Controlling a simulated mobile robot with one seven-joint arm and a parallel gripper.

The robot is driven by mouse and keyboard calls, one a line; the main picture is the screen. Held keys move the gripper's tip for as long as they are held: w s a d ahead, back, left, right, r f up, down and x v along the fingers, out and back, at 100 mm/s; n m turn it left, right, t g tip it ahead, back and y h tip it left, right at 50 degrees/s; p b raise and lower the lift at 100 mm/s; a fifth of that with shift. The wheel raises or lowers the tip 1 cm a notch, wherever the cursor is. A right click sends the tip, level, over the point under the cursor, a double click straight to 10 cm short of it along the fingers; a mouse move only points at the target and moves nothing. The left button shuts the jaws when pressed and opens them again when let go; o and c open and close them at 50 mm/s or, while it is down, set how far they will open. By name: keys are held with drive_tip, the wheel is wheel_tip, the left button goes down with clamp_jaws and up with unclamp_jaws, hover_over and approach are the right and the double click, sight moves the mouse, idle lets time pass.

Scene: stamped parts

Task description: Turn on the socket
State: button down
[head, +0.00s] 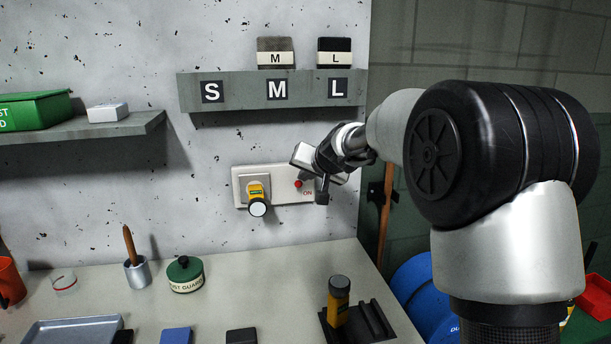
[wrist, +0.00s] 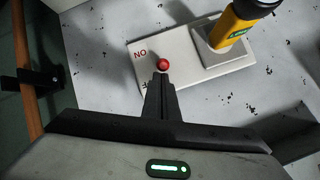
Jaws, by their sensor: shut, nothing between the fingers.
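The socket (head: 279,199) is a white wall plate with a yellow and black plug-like device (head: 257,198) in its left half. A red switch (head: 298,184) and the word ON sit on its right half. In the wrist view the plate (wrist: 184,62) appears turned over, with the yellow device (wrist: 237,25) at upper right and the red switch (wrist: 163,64) near the centre. My gripper (head: 321,196) is in front of the right part of the plate. In the wrist view my gripper (wrist: 160,80) is shut and empty, its tips right at the red switch. I cannot tell whether they touch it.
A grey shelf (head: 230,92) marked S, M, L juts out above the socket and holds two blocks. The worktop (head: 240,275) below carries a green-lidded pot (head: 185,275) and a yellow and black device (head: 338,300) in a dark holder. Free wall surrounds the plate's left side.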

drive_tip(key=shift+s+f, duration=0.1)
drive_tip(key=shift+f, duration=0.1)
drive_tip(key=f+b, duration=0.1)
drive_tip(key=s+b, duration=0.1)
drive_tip(key=b, duration=0.1)
drive_tip(key=f+b, duration=0.1)
drive_tip(key=b, duration=0.1)
drive_tip(key=shift+s+d+f, duration=0.15)
drive_tip(key=shift+s+f, duration=0.1)
drive_tip(key=shift+f, duration=0.1)
drive_tip(key=shift+r+p, duration=0.55)
drive_tip(key=shift+r, duration=0.25)
